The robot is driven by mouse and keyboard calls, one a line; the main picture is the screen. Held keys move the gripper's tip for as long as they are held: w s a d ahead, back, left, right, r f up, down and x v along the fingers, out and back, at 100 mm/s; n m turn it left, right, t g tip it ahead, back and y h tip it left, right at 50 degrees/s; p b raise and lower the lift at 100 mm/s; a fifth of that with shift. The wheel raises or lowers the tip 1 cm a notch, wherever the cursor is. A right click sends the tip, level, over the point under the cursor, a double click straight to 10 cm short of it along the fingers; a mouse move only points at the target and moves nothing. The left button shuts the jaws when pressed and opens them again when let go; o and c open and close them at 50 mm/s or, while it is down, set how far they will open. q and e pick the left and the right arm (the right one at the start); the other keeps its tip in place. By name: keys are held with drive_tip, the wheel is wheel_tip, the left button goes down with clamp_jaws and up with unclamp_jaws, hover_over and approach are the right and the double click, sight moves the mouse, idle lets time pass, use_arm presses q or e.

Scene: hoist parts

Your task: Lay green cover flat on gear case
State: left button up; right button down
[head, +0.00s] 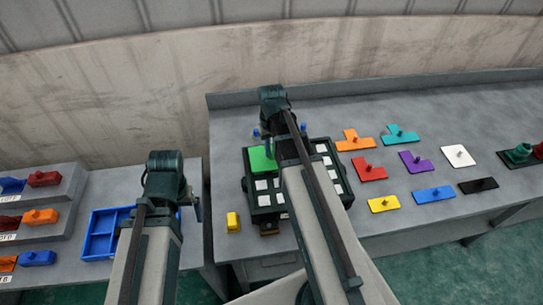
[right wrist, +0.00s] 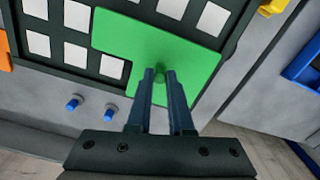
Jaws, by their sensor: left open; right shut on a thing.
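The gear case (head: 247,182) is a black box with white square pads on its top, on the right table; it also shows in the right wrist view (right wrist: 95,52). The green cover (head: 262,158) is over the far left part of the case. In the right wrist view the green cover (right wrist: 130,38) overlaps the case corner and reaches past its edge. My right gripper (right wrist: 160,76) is shut on the cover's small green knob. I cannot tell whether the cover touches the case. My left gripper (head: 197,208) is open by the blue tray, its fingers partly hidden.
A blue tray (head: 91,233) is on the left table, beside stepped racks of coloured parts (head: 40,217). A yellow block (head: 233,221) stands left of the case. Several flat coloured pieces with knobs, such as the red one (head: 370,171), lie to its right. Blue pegs (right wrist: 72,103) stand behind the case.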

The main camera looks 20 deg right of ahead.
sight(272, 153)
use_arm(q)
drive_tip(key=shift+f+b, duration=0.35)
drive_tip(key=shift+f, duration=0.55)
use_arm(e)
drive_tip(key=shift+f, duration=0.9)
drive_tip(key=shift+f, duration=0.15)
use_arm(q)
drive_tip(key=shift+f, duration=0.1)
use_arm(e)
drive_tip(key=c, duration=0.8)
unclamp_jaws()
wheel_tip(272, 153, up, 12)
drive_tip(key=p, duration=1.2)
use_arm(q)
wheel_tip(272, 153, up, 12)
use_arm(e)
drive_tip(key=s+a+n, duration=0.1)
drive_tip(key=s+a, duration=0.3)
drive_tip(key=a, duration=0.2)
drive_tip(key=s+a+n, duration=0.1)
drive_tip(key=s+a, duration=0.3)
drive_tip(key=a, duration=0.3)
drive_tip(key=s+a+n+h, duration=0.1)
drive_tip(key=s+a, duration=0.3)
drive_tip(key=a, duration=0.3)
drive_tip(key=shift+a+r+n, duration=0.25)
drive_tip(key=shift+n, duration=0.05)
drive_tip(key=shift+f, duration=0.15)
